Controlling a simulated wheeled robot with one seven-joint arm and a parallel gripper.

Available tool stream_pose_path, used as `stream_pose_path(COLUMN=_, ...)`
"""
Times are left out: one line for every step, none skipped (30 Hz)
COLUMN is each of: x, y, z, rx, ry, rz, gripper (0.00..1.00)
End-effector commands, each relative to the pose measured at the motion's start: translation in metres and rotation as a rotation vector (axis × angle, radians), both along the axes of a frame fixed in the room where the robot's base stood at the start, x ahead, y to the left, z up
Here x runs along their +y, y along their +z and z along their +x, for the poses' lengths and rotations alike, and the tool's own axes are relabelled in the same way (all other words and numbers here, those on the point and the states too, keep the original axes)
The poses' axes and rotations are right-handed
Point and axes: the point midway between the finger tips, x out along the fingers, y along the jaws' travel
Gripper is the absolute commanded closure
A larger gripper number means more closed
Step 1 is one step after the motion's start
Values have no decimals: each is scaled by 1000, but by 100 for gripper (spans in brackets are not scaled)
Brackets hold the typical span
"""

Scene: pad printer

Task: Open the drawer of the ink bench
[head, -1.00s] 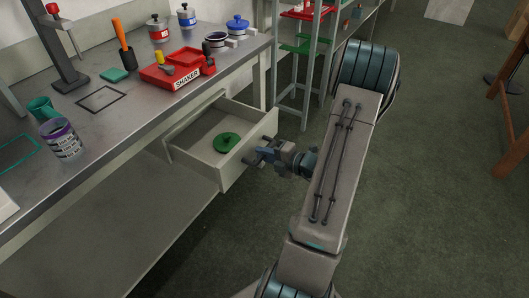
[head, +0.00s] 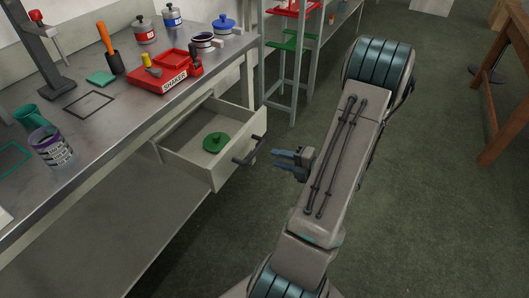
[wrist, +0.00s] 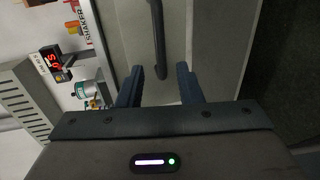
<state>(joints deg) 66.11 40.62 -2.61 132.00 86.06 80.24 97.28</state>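The ink bench (head: 120,110) stands at the left in the head view. Its drawer (head: 197,170) is pulled well out, and a green lid-like disc with a knob (head: 216,142) lies inside. The drawer's dark bar handle (head: 249,150) is on its front face. My gripper (head: 280,158) is just right of the handle, apart from it, with its fingers pointing at the drawer front. In the wrist view the two fingers (wrist: 160,88) are spread with nothing between them, and the handle (wrist: 158,40) shows beyond the fingertips.
A red shaker (head: 165,75), ink cans (head: 145,30) and a cup (head: 50,146) stand on the bench top. A grey rack with red and green shelves (head: 290,45) stands behind the drawer. Floor to the right is clear up to a wooden table (head: 505,95).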

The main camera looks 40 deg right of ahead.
Motion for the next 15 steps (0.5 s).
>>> stream_pose_path(x=-5, y=4, z=-9, rx=2, ry=-5, rz=-1, gripper=68)
stream_pose_path(x=-7, y=4, z=-14, rx=1, ry=-3, rz=0, gripper=68)
stream_pose_path(x=-9, y=6, z=-19, rx=0, ry=-3, rz=0, gripper=68)
stream_pose_path(x=-11, y=6, z=-23, rx=1, ry=-2, rz=-1, gripper=68)
stream_pose_path(x=-13, y=7, z=-26, rx=1, ry=-2, rz=-1, gripper=68)
stream_pose_path(x=-14, y=7, z=-30, rx=1, ry=-3, rz=0, gripper=68)
stream_pose_path(x=-15, y=8, z=-32, rx=1, ry=-2, rz=-1, gripper=68)
stream_pose_path(x=-15, y=8, z=-33, rx=1, ry=0, rz=0, gripper=68)
stream_pose_path(x=-16, y=8, z=-35, rx=0, ry=0, rz=0, gripper=68)
stream_pose_path(x=-16, y=8, z=-36, rx=0, ry=0, rz=0, gripper=68)
stream_pose_path(x=-17, y=8, z=-37, rx=0, ry=1, rz=1, gripper=68)
stream_pose_path(x=-17, y=8, z=-37, rx=0, ry=1, rz=1, gripper=68)
stream_pose_path(x=-17, y=8, z=-37, rx=0, ry=1, rz=1, gripper=68)
stream_pose_path(x=-17, y=8, z=-37, rx=0, ry=1, rz=0, gripper=68)
stream_pose_path(x=-17, y=8, z=-37, rx=0, ry=1, rz=1, gripper=68)
